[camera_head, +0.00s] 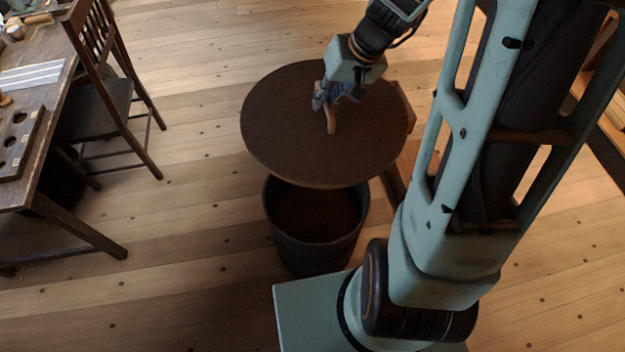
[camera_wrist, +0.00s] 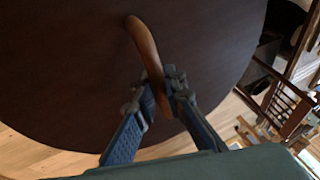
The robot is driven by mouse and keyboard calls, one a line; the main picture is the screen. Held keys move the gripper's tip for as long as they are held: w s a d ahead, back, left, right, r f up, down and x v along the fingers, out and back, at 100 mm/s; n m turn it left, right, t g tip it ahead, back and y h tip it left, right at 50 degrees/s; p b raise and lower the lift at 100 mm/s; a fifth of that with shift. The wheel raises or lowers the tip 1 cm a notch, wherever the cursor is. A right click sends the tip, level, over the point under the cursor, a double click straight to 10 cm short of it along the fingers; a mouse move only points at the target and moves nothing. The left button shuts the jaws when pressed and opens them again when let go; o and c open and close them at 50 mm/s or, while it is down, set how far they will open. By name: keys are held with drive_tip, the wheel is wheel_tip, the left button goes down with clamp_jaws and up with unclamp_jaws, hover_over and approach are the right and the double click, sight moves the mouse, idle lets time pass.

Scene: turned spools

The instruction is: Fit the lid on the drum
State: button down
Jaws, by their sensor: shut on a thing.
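The lid (camera_head: 285,130) is a large round dark-brown disc with a light wooden handle (camera_head: 331,122) on its top. In the wrist view the lid (camera_wrist: 75,75) fills most of the picture, and its handle (camera_wrist: 145,45) runs down between my fingers. My gripper (camera_head: 335,92) is shut on the handle near one end; it also shows in the wrist view (camera_wrist: 158,90). The drum (camera_head: 310,248) is a dark open-topped bucket on the floor, below and in front of the lid. The lid is above the drum, off toward the back, and hides the drum's far rim.
A wooden stand (camera_head: 397,180) shows partly behind the lid at the right. A table (camera_head: 50,115) and a chair (camera_head: 112,95) stand at the left. The plank floor (camera_head: 190,225) between table and drum is clear. My arm fills the right side.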

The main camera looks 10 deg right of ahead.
wheel_tip(320, 180, down, 36)
drive_tip(key=w+m+t+h+b, duration=0.1)
drive_tip(key=m+b, duration=0.5)
drive_tip(key=b, duration=2.2)
drive_tip(key=shift+w+a+f+h, duration=0.2)
drive_tip(key=shift+w+a+h, duration=0.3)
drive_tip(key=shift+w, duration=0.45)
drive_tip(key=shift+d+f, duration=0.1)
drive_tip(key=shift+f+b, duration=2.3)
drive_tip(key=shift+f, duration=0.05)
drive_tip(key=shift+f+b, duration=0.2)
drive_tip(key=shift+b, duration=0.2)
drive_tip(key=c, duration=1.5)
unclamp_jaws()
drive_tip(key=shift+s, duration=0.15)
drive_tip(key=shift+r, duration=0.1)
drive_tip(key=shift+r+p, duration=0.65)
drive_tip(key=shift+p, duration=0.05)
